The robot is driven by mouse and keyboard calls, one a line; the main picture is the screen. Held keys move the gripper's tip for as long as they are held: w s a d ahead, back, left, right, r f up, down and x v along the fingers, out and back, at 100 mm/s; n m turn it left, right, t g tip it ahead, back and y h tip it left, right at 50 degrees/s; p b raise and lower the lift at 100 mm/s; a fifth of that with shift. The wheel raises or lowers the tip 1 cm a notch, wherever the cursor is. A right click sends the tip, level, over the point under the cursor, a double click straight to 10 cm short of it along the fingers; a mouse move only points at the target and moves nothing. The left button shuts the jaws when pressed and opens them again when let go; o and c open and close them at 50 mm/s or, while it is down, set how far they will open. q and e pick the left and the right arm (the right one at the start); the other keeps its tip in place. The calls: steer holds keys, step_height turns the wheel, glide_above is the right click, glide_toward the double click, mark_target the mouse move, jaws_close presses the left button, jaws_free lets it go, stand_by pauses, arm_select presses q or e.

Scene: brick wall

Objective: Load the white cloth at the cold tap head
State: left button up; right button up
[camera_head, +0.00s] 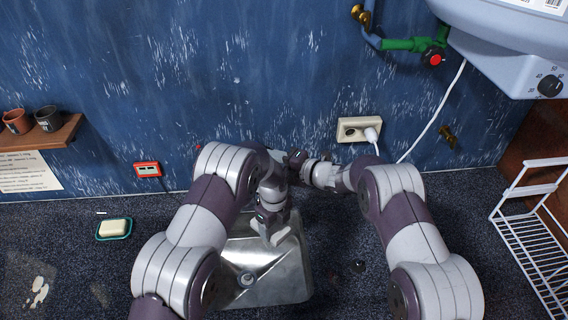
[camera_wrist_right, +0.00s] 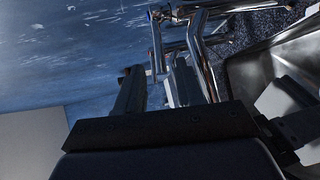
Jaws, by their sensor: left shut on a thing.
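My left gripper (camera_head: 271,217) points down over the back part of the steel sink (camera_head: 290,283). It is shut on a small white piece (camera_head: 276,236) that looks like the white cloth; the gripper hides part of it. A pale piece beside dark gripper parts also shows at the right of the right wrist view (camera_wrist_right: 285,98), but I cannot tell what it is. My right gripper (camera_head: 293,158) is by the wall behind the sink. In its wrist view, chrome tap pipes (camera_wrist_right: 200,45) stand just past its dark parts. I cannot make out the cold tap head or whether the right jaws are open.
A soap dish (camera_head: 127,236) with soap lies left of the sink. A white wire rack (camera_head: 528,235) stands at the right. A socket with a plug (camera_head: 359,130) and a red-knobbed green pipe (camera_head: 405,45) are on the wall. The counter right of the sink is mostly clear.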

steer(key=v, duration=0.6)
steer(key=shift+s+d, duration=0.2)
